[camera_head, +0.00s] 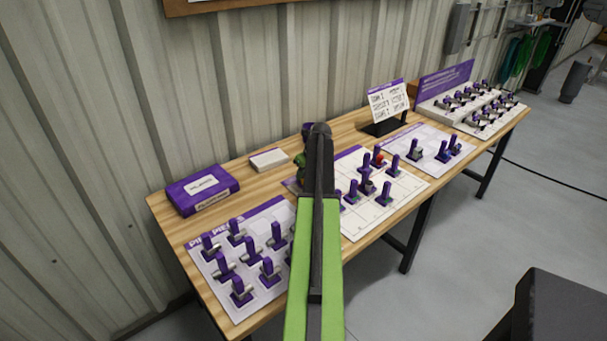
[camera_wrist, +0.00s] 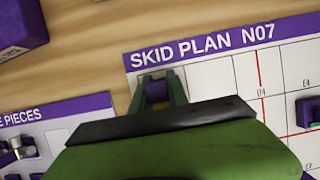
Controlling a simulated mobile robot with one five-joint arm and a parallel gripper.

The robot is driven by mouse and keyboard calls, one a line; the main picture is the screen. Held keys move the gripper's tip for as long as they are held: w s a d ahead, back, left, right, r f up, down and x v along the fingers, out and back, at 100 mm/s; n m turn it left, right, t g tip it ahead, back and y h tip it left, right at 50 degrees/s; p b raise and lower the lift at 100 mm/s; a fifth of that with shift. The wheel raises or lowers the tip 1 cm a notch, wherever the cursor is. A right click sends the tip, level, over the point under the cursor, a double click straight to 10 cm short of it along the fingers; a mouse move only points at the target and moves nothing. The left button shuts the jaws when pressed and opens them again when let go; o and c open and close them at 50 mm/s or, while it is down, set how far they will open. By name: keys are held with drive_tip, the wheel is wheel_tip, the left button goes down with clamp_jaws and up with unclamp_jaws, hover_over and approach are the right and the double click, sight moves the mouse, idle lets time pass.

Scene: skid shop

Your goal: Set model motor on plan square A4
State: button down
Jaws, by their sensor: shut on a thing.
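My gripper (camera_wrist: 158,92) is shut on a small piece with a purple top and a yellowish part (camera_wrist: 157,90), seemingly the model motor; my wrist and fingers hide most of it. In the wrist view it is over the top left corner area of the white board headed SKID PLAN N07 (camera_wrist: 200,80). I cannot tell whether the piece touches the board. In the head view my arm covers the left part of the plan board (camera_head: 405,190), and the held piece is not clear there. The label of square A4 cannot be read.
Several purple-handled pieces (camera_head: 383,193) stand on the plan board's right part. A pieces board (camera_head: 205,262) with several models lies left. A purple box (camera_head: 203,189), a white box (camera_head: 270,160) and a card stand (camera_head: 388,103) line the back. More boards lie right.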

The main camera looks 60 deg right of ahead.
drive_tip(key=shift+f+b, duration=0.35)
drive_tip(key=shift+f, duration=0.05)
drive_tip(key=c, duration=1.2)
unclamp_jaws()
drive_tip(key=shift+r, duration=0.15)
drive_tip(key=shift+r+p, duration=0.5)
drive_tip(key=shift+p, duration=0.15)
wheel_tip(320, 180, up, 7)
drive_tip(key=p, duration=0.7)
